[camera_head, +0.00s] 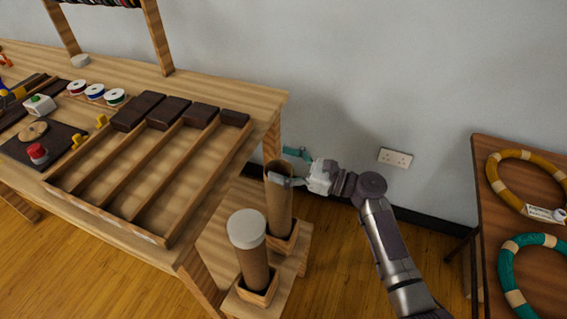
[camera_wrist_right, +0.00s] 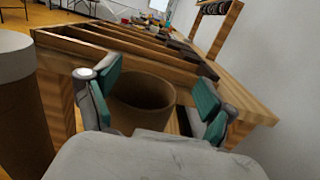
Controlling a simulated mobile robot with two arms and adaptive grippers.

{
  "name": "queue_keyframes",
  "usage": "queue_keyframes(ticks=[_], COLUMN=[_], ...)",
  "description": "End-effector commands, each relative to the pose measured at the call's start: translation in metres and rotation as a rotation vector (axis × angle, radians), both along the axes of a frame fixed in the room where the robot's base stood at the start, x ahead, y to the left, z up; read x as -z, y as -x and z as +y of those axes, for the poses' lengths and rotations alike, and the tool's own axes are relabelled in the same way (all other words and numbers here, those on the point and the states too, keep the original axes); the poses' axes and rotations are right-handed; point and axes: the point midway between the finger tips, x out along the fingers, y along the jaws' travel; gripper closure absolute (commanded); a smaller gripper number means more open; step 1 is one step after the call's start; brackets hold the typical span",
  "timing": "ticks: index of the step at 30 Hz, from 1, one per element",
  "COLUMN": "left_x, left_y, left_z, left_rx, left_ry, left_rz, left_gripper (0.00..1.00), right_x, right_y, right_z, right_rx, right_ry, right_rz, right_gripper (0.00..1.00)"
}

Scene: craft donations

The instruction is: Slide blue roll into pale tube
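An open-topped brown cardboard tube (camera_head: 279,208) stands upright in a square wooden holder. Its mouth (camera_wrist_right: 142,92) shows in the right wrist view, with no roll visible inside. A second brown tube (camera_head: 252,268) with a whitish top stands in front of it; I cannot tell which one is the pale tube. My right gripper (camera_head: 291,167) is open, its teal-padded fingers on either side of the open tube's top. In the wrist view the fingers (camera_wrist_right: 157,98) are spread, with a gap at the right one. I cannot make out a blue roll. My left gripper is out of view.
The wooden workbench (camera_head: 225,110) with a slotted tray (camera_head: 165,237) is left of the tubes. Several spools (camera_head: 95,92) sit on it. A brown table (camera_head: 489,210) with yellow and teal rings is at the right. A socket (camera_head: 395,158) is on the wall.

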Motion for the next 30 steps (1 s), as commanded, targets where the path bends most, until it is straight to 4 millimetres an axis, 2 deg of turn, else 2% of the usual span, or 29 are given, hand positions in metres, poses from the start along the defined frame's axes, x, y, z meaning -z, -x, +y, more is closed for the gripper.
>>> queue_keyframes(ticks=[1,8,11,14,24,30], left_x=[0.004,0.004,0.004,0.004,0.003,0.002], left_y=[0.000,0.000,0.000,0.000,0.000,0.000], left_z=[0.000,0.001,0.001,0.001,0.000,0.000], left_rx=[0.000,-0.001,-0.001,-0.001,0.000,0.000], left_ry=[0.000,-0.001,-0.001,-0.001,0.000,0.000], left_rz=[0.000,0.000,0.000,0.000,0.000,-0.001], left_gripper=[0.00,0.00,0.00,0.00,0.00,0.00], right_x=[0.040,0.041,0.039,0.036,0.018,0.008], right_y=[0.008,0.008,0.011,0.018,0.045,0.054], right_z=[-0.003,-0.004,-0.011,-0.025,-0.090,-0.108], right_rx=[-0.001,0.000,0.000,-0.001,0.002,-0.001], right_ry=[0.063,0.063,0.061,0.056,0.028,0.010], right_rz=[0.040,0.040,0.037,0.030,0.005,-0.006], right_gripper=[0.15,0.15,0.15,0.15,0.15,0.15])
